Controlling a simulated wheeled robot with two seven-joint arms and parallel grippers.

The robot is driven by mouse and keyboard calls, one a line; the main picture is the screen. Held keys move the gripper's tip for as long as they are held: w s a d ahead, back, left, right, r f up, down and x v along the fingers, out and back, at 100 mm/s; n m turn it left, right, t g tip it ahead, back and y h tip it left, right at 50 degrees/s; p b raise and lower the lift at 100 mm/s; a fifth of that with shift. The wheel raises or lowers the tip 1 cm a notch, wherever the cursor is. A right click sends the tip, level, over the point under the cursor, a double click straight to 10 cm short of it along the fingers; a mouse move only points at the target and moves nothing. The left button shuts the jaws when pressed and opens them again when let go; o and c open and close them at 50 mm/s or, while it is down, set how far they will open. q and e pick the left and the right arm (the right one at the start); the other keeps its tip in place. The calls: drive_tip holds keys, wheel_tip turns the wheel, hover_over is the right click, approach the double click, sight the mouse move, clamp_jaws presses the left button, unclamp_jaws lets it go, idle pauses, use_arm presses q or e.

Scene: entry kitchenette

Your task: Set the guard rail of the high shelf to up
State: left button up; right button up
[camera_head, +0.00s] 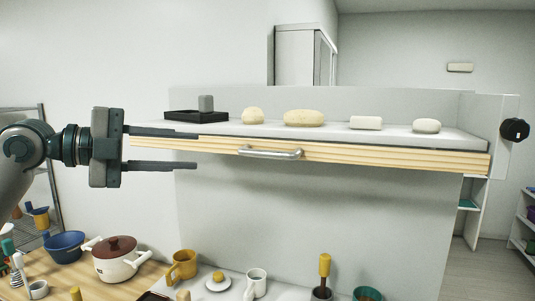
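The high shelf (345,133) is a white board at about the height of my head camera. A pale wooden rail (380,154) with a metal bar handle (270,153) runs along its front. The rail sits low, below the shelf's top surface, and hides none of the things on the shelf. My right gripper is not in view.
On the shelf are a dark tray (182,117) with a grey block, and several pale loaf-like things (304,118). A black knob (514,130) is at the right. Below, a counter holds a lidded pot (117,262), a blue bowl (64,246) and mugs (184,264).

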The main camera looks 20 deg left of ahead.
sight(260, 153)
use_arm(q)
drive_tip(key=shift+w, duration=0.15)
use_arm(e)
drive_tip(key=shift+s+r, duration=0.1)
